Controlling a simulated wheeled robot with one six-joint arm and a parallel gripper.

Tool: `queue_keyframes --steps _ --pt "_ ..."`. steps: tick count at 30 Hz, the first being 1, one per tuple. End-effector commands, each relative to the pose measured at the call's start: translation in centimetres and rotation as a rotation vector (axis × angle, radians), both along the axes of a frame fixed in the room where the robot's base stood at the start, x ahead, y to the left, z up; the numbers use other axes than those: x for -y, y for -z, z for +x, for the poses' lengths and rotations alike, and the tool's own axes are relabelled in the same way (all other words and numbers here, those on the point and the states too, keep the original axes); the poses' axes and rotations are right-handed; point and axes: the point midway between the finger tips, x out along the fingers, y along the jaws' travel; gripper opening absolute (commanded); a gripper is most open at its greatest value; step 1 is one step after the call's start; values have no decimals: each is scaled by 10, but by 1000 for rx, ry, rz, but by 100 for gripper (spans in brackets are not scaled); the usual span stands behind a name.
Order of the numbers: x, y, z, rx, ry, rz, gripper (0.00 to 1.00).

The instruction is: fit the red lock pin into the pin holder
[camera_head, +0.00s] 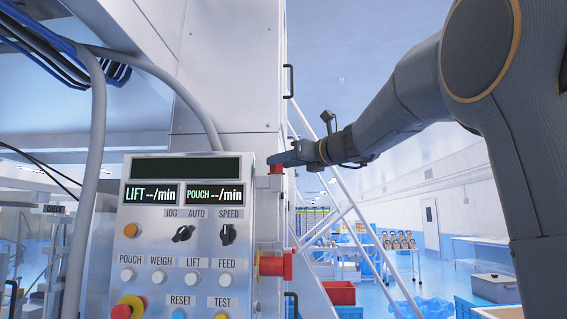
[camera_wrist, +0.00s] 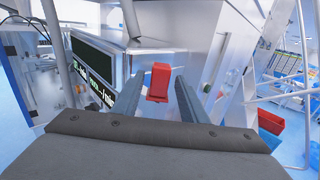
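A red block-like piece, seemingly the lock pin (camera_head: 276,169), is at the right edge of the control panel, just under the tip of my gripper (camera_head: 281,158). In the wrist view the red pin (camera_wrist: 158,84) stands between the two fingers, near their tips. A narrow gap shows on each side of it, so my gripper (camera_wrist: 161,78) looks open around it. I cannot tell what the pin's lower end rests in. I cannot clearly make out the pin holder.
The control panel (camera_head: 190,166) with displays, knobs and buttons stands left of my gripper. A grey conduit (camera_head: 97,130) runs up past it. Slanted rails (camera_head: 350,205) rise behind on the right. The air right of the panel is open.

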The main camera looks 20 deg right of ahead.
Motion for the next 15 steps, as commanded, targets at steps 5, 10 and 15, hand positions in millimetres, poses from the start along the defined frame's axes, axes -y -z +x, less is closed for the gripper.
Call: queue_keyframes --steps 5,10,15 --pt "0 0 0 0 0 0 45" --pt "1 0 -2 0 0 0 45" --pt "10 1 -18 1 3 0 45"
